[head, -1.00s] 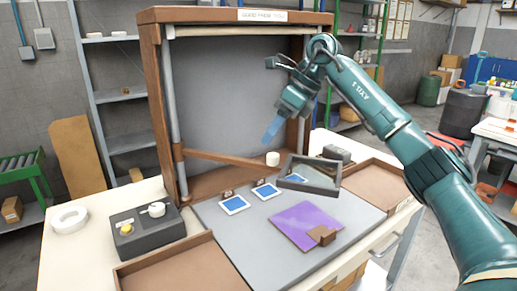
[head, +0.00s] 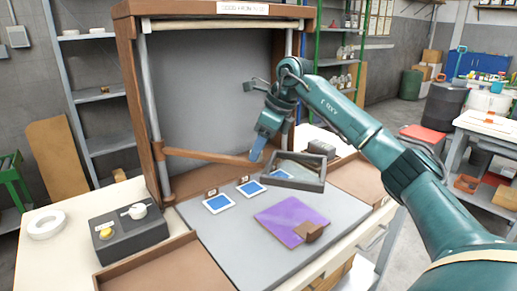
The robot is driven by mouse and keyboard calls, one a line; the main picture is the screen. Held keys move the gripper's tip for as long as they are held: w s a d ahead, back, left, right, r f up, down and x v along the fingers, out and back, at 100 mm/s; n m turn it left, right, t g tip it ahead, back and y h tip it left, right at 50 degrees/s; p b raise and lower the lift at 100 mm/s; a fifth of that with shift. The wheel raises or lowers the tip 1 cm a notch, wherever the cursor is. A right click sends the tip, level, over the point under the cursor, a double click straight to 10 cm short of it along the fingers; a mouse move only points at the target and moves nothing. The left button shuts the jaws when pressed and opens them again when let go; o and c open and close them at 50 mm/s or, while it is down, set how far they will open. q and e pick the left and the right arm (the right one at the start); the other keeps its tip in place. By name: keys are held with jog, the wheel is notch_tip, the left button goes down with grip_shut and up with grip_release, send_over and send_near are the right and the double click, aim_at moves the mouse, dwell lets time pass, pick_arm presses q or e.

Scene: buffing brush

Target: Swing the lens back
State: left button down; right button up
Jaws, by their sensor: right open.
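The lens appears to be a rectangular pane in a thick dark frame (head: 297,170), at the back right of the grey work mat (head: 235,238). It lies tilted, and I cannot tell what supports it. My right gripper (head: 257,153) is open, its blue fingers pointing down just left of the frame's back left corner. I see no clear contact between them. The fingers cover the spot where a small white round piece stood. My left gripper is not in view.
A purple sheet (head: 287,216) with a brown block (head: 310,231) lies in front of the frame. Several blue-and-white cards (head: 219,203) lie to its left. A wooden bar (head: 210,157) crosses behind. A dark control box (head: 128,234) stands at the left. The mat's front is clear.

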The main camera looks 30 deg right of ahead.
jog(key=shift+w+a+f, duration=0.1)
jog(key=shift+w+f, duration=0.05)
jog(key=shift+f, duration=0.4)
grip_shut()
